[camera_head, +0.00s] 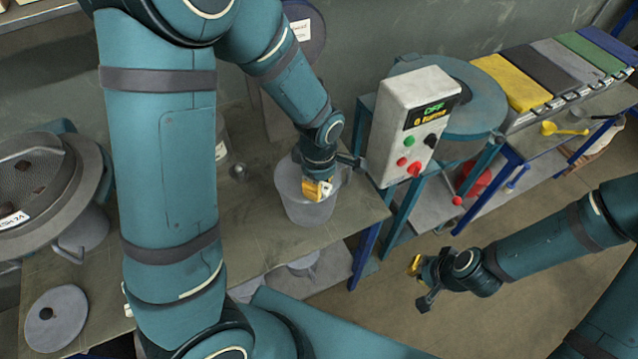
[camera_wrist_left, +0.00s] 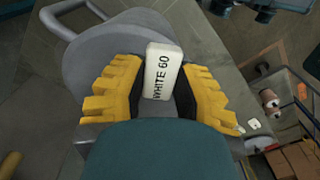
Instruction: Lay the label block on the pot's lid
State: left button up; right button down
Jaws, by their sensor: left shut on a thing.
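The label block (camera_wrist_left: 161,72) is a small white block marked "WHITE 60". In the left wrist view it stands between the yellow-padded fingers of my left gripper (camera_wrist_left: 158,88), which is shut on it. A round grey surface and a loop handle (camera_wrist_left: 68,22) show behind it. In the head view my left gripper (camera_head: 318,188) is at the grey pot (camera_head: 305,210) on the bench, and a pale bit of the block shows there. The arm partly hides the pot's top; I cannot tell whether block and lid touch. My right gripper (camera_head: 420,282) is empty, its fingers apart, over the floor.
A control box (camera_head: 410,125) with buttons and an "OFF" display stands right of the pot. Coloured strips (camera_head: 555,75) lie on the far-right rack.

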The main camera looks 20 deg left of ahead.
pick_arm(q)
jog(key=shift+w+f, duration=0.1)
jog(key=shift+f, duration=0.1)
jog(key=shift+f, duration=0.2)
jog(key=o, duration=0.9)
jog(key=shift+c, duration=0.2)
jog(key=shift+r, duration=0.15)
jog(key=shift+r, duration=0.2)
notch_tip(320, 180, up, 12)
jog(key=p, duration=0.1)
jog(key=shift+p, duration=0.3)
jog(key=shift+f, duration=0.15)
